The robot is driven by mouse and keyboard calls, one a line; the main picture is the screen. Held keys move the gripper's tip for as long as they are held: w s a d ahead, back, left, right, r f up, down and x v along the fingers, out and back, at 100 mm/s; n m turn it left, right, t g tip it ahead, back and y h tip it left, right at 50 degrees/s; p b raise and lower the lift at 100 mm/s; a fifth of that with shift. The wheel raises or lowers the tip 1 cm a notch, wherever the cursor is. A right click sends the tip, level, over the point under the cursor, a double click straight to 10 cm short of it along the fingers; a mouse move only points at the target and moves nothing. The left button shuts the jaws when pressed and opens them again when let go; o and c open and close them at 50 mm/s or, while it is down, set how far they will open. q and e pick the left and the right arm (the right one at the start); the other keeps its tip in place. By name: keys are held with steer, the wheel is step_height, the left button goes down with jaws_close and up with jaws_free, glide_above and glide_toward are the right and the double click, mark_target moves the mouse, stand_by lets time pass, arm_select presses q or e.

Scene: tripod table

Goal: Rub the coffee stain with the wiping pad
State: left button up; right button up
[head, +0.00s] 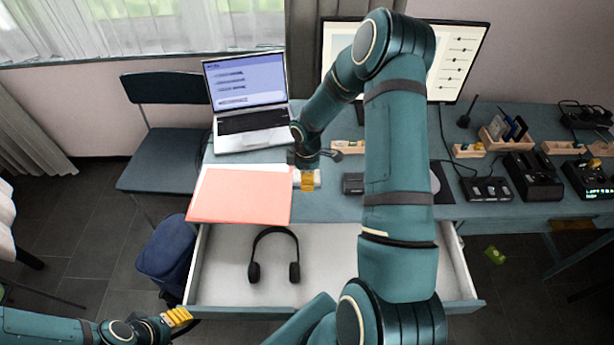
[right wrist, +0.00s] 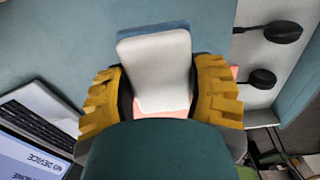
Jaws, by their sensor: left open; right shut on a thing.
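My right gripper (head: 308,181) is shut on the wiping pad (right wrist: 156,72), a white block with a blue layer at its far edge. In the right wrist view the pad sits between the yellow fingers of the gripper (right wrist: 160,92). In the head view the pad is mostly covered by the fingers, at the right edge of the salmon folder (head: 243,196). I cannot tell whether the pad touches the desk. The coffee stain does not show in either view. My left gripper (head: 177,317) is open and empty, low at the left, in front of the drawer.
The desk (head: 455,207) holds a laptop (head: 250,108), a monitor (head: 465,60) and several devices at the right. Below, an open drawer (head: 330,262) holds black headphones (head: 273,257). A chair (head: 165,160) and a blue bag (head: 167,255) stand at the left.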

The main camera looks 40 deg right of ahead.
steer(key=shift+r, duration=0.15)
steer(key=shift+r+p, duration=1.15)
steer(key=shift+r, duration=0.3)
steer(key=shift+f, duration=0.1)
steer(key=shift+a, duration=0.1)
